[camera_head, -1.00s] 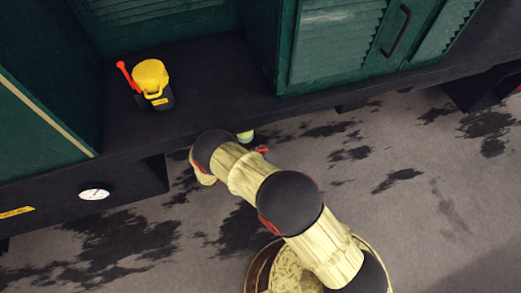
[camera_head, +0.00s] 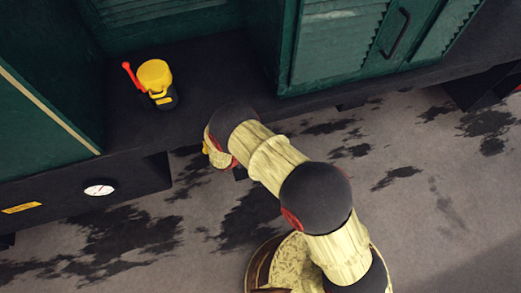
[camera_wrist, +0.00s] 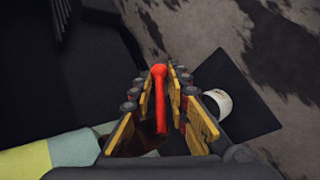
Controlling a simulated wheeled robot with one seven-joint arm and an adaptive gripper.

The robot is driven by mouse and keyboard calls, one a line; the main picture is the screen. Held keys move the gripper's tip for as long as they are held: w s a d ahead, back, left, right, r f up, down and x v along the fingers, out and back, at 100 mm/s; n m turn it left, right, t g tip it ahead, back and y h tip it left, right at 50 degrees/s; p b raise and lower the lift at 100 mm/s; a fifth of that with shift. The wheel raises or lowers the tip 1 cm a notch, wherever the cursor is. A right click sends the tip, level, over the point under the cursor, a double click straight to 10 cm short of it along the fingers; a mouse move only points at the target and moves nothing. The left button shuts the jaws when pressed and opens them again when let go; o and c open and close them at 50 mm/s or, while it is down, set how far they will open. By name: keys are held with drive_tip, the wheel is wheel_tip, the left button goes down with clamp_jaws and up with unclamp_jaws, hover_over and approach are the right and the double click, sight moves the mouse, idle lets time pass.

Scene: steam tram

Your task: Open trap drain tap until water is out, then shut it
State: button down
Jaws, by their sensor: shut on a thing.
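In the wrist view a red lever (camera_wrist: 160,98) with a rounded end lies between the yellow-padded fingers of my gripper (camera_wrist: 160,78). I take it for the drain tap's handle. The fingers are shut on it. A pipe (camera_wrist: 75,148) with teal and pale yellow parts comes in from the lower left, beside the left finger. A white cylinder (camera_wrist: 217,103) stands to the right of the fingers. The tap's body is hidden by my gripper. In the head view my arm covers the lever and most of my gripper. I see no water flowing in either view.
A dark ledge (camera_head: 205,85) of the green tram runs above my gripper. On it stands a yellow and black pot (camera_head: 155,80) with a red lever. A round white gauge (camera_head: 99,190) sits on the lower panel. The ground (camera_head: 340,190) has dark patches.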

idle(0.3)
drive_tip(key=c, duration=1.9)
unclamp_jaws()
drive_tip(key=shift+a, duration=0.1)
drive_tip(key=v, duration=1.1)
drive_tip(key=shift+s+a+r, duration=0.2)
drive_tip(key=shift+s+r, duration=0.05)
drive_tip(key=shift+r, duration=0.05)
